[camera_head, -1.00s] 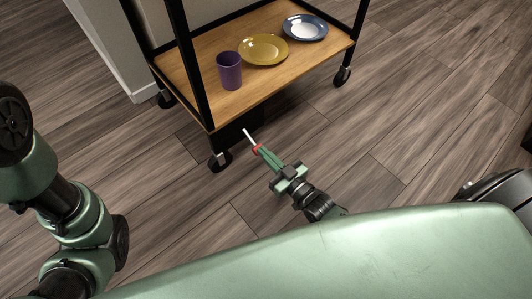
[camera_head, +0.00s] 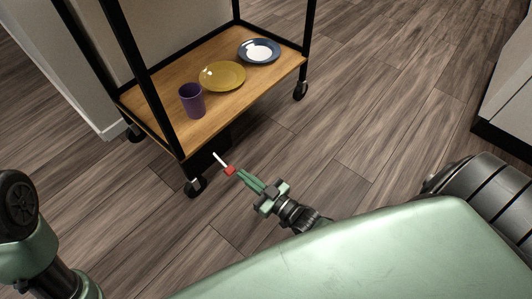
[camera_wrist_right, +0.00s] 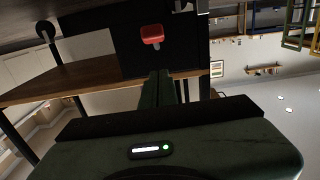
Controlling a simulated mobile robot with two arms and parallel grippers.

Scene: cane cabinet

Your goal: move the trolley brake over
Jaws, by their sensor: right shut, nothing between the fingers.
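The trolley brake is a white rod with a red knob (camera_head: 230,170). It sticks out low from the near side of the trolley (camera_head: 225,112), to the right of the near caster. The red knob also shows in the right wrist view (camera_wrist_right: 152,35), just beyond the fingers against a dark panel. My right gripper (camera_head: 239,174) is shut and empty, its fingertips pointing at the knob and very close to it; I cannot tell whether they touch. My left arm shows at the left edge, but its gripper is out of the picture.
A purple cup (camera_head: 192,100), a yellow plate (camera_head: 222,76) and a blue-rimmed plate (camera_head: 258,51) stand on the trolley's wooden shelf. A caster (camera_head: 194,187) is left of the brake. A white cabinet (camera_head: 508,95) stands at the right. The floor between is clear.

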